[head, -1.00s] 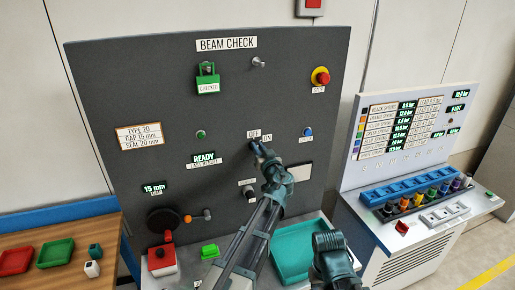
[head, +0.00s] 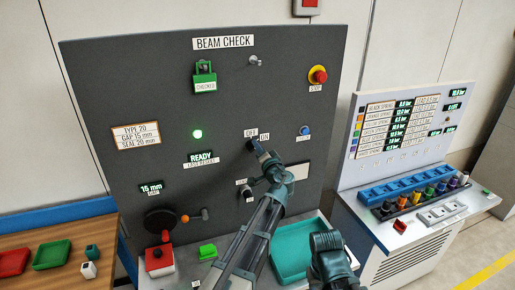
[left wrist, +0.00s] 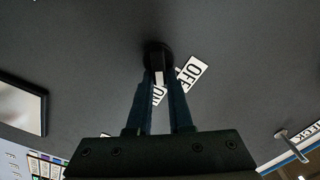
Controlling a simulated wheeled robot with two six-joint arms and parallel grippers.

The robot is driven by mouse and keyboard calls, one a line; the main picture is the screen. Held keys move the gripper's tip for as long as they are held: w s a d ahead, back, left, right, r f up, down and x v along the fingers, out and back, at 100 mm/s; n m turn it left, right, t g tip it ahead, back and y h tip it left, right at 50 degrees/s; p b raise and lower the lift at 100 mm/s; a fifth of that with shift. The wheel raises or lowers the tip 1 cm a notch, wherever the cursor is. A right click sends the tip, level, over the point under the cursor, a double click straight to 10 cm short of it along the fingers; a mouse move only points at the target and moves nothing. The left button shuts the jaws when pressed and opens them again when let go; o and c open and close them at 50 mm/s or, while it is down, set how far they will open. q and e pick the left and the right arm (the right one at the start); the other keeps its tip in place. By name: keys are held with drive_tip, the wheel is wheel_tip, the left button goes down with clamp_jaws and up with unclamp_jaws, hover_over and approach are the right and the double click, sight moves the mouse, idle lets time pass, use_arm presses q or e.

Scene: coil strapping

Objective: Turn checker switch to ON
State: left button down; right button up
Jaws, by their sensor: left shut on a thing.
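The checker switch is a dark knob (left wrist: 157,53) on the dark panel. In the left wrist view it sits at the far end of my fingers, with a pale mark showing between them. Its OFF label (left wrist: 191,70) is clear to the right; the ON label (left wrist: 158,95) is partly hidden by my fingers. In the head view the OFF label (head: 250,133) and ON label (head: 264,137) sit just above the knob. My left gripper (head: 256,148) is shut on the knob and covers most of it. My right gripper's fingers do not show.
The lamp (head: 197,134) left of the switch glows green above a READY display (head: 201,157). A blue button (head: 304,130) is to the right, and a red stop button (head: 319,75) is higher up. A teal tray (head: 300,250) lies below.

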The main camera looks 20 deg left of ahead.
use_arm(q)
drive_tip(key=shift+f+m, duration=0.1)
drive_tip(key=shift+m, duration=0.5)
drive_tip(key=c, duration=0.8)
unclamp_jaws()
drive_tip(key=v, duration=1.3)
drive_tip(key=shift+s+d, duration=0.3)
